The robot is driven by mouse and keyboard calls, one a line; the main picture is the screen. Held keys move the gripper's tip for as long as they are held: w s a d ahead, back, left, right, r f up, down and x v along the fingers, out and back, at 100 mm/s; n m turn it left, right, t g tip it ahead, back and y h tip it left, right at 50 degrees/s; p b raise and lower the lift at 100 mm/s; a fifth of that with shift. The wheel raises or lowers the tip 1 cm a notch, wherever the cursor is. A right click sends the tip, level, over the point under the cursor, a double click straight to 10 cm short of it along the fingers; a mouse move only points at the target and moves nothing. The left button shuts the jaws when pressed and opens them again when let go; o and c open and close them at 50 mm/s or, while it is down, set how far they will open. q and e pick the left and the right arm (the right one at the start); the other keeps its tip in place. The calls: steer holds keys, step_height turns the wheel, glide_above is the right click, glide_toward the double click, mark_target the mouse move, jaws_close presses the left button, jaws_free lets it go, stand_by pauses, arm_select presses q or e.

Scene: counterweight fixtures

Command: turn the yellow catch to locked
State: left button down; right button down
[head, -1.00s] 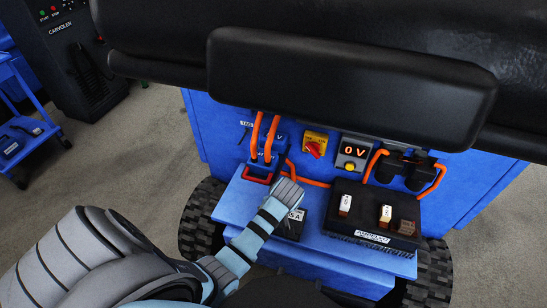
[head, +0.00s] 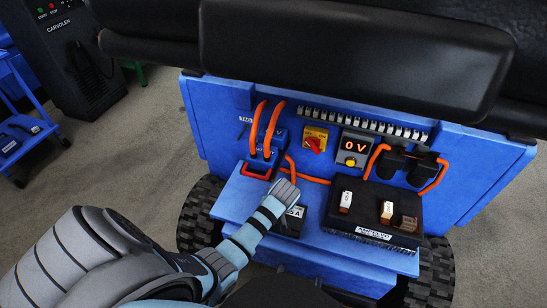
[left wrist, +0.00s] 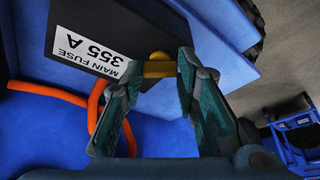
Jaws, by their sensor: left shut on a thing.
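The yellow catch (left wrist: 160,70) is a small bar with a rounded top in the left wrist view, at the edge of a black box (left wrist: 88,17) labelled MAIN FUSE 355 A. My left gripper (left wrist: 161,73) is shut on the catch, with one fingertip at each end of the bar. In the head view my left gripper (head: 286,190) reaches from the lower left to the same black box (head: 290,224) on the blue ledge. It hides the catch there. I cannot read whether the catch is locked. My right gripper is not in view.
Orange cables (head: 264,128) and a red handle (head: 257,173) are close behind the gripper. A red rotary switch (head: 314,144), a display reading 0 V (head: 355,145) and a black fuse tray (head: 372,208) lie to its right. A black padded slab (head: 355,55) overhangs the top.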

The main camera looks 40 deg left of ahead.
arm_select(q)
steer(key=shift+r, duration=0.1)
stand_by(0.5)
steer(key=shift+m+p, duration=0.3)
steer(key=shift+p, duration=0.15)
steer(key=m+p, duration=0.2)
steer(key=p, duration=0.1)
steer(key=shift+a+r+t+h, duration=0.1)
steer(key=shift+r+t+h, duration=0.15)
steer(key=shift+t+h, duration=0.15)
steer(key=m+p, duration=0.2)
steer(key=shift+a+m+t+h, duration=0.1)
steer(key=shift+m+t+h, duration=0.2)
steer(key=shift+h, duration=0.1)
steer(key=shift+f+m+h+p, duration=0.2)
steer(key=shift+m+h+p, duration=0.2)
steer(key=shift+m+p, duration=0.6)
steer(key=c, duration=1.2)
jaws_free()
steer(key=shift+f, duration=0.15)
steer(key=shift+c, duration=0.2)
